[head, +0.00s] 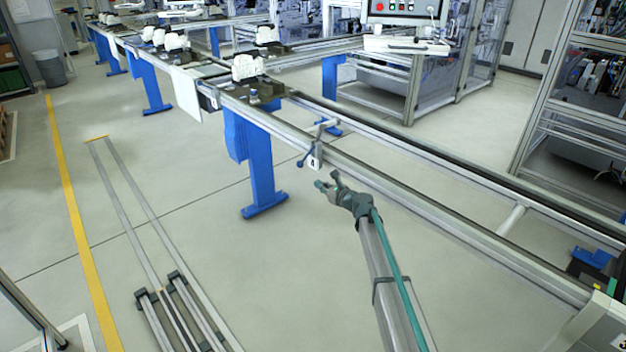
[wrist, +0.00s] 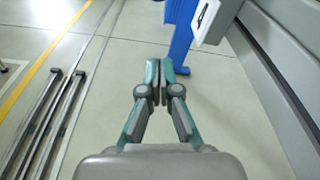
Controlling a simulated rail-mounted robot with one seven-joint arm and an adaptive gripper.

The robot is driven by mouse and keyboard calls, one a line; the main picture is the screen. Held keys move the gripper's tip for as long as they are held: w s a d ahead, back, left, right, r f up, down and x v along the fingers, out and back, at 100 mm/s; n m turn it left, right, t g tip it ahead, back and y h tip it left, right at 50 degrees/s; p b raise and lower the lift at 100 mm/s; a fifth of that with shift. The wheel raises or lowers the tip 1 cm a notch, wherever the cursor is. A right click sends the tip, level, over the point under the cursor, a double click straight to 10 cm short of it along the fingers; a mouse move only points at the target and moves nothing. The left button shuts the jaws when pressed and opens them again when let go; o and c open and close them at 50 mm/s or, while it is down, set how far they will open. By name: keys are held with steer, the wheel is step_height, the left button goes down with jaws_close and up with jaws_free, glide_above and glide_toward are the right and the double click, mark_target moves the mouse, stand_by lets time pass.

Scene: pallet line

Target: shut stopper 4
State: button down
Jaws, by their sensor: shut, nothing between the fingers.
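Stopper 4 (head: 315,160) is a small bracket with a white label marked 4, mounted on the near side rail of the conveyor. Its blue-ended lever (head: 302,162) sticks out to the left and down, on the floor side of the rail, and a bar rises to the rail top. My gripper (head: 327,182) is just below and in front of the stopper, apart from it. In the wrist view my gripper (wrist: 158,72) has its fingertips together with nothing between them. A grey block with a pale face (wrist: 210,18) shows at the top; I cannot tell whether it is the stopper.
The conveyor rail (head: 420,200) runs diagonally across the head view, carried by a blue leg (head: 260,165). A pallet with a white part (head: 247,70) sits on the line farther back. The floor (head: 180,220) on the near side is open, with floor rails (head: 130,205) at left.

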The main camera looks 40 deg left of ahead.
steer(key=a+r+p, duration=0.2)
steer(key=a+p, duration=0.2)
steer(key=a, duration=0.4)
steer(key=shift+w+a, duration=0.35)
steer(key=shift+w, duration=0.1)
steer(key=shift+r, duration=0.1)
